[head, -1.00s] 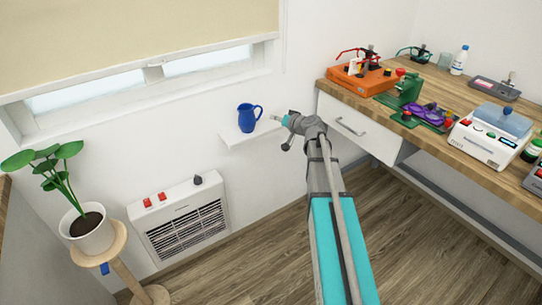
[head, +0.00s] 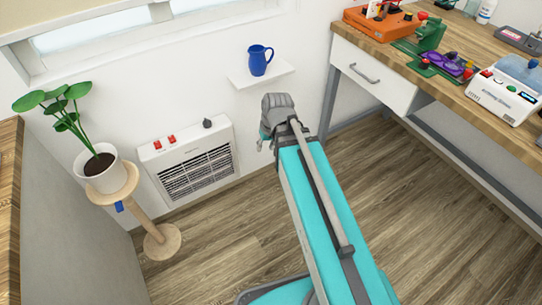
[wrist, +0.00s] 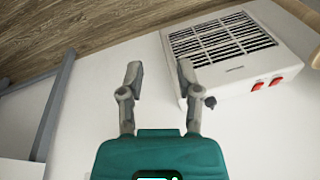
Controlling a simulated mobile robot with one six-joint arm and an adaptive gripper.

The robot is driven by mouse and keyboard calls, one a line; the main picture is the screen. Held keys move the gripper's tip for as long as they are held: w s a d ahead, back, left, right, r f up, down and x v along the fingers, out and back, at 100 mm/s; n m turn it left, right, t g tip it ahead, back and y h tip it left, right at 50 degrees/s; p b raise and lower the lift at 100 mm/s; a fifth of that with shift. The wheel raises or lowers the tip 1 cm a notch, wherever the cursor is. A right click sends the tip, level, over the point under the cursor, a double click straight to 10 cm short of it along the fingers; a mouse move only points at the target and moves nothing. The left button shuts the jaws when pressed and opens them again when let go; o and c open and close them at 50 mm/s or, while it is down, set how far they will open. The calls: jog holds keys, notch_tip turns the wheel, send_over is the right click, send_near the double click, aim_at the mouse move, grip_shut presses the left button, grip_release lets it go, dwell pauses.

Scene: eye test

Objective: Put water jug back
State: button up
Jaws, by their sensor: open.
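The blue water jug (head: 260,60) stands upright on a small white wall shelf (head: 270,78) in the head view. My gripper (wrist: 161,80) is open in the wrist view, with nothing between its fingers. In the head view the end of my arm is below the shelf, apart from the jug, and my own arm hides the fingers. The jug does not show in the wrist view.
A white wall heater (head: 190,160) with red switches is left of my arm; it also shows in the wrist view (wrist: 235,50). A potted plant (head: 95,165) on a wooden stand is further left. A cluttered workbench (head: 400,60) with a drawer is at right.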

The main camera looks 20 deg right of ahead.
jog(key=shift+g+h, duration=0.7)
jog(key=shift+h, duration=0.2)
jog(key=s, duration=0.4)
jog(key=shift+s+d+f, duration=0.2)
jog(key=shift+s+d, duration=0.05)
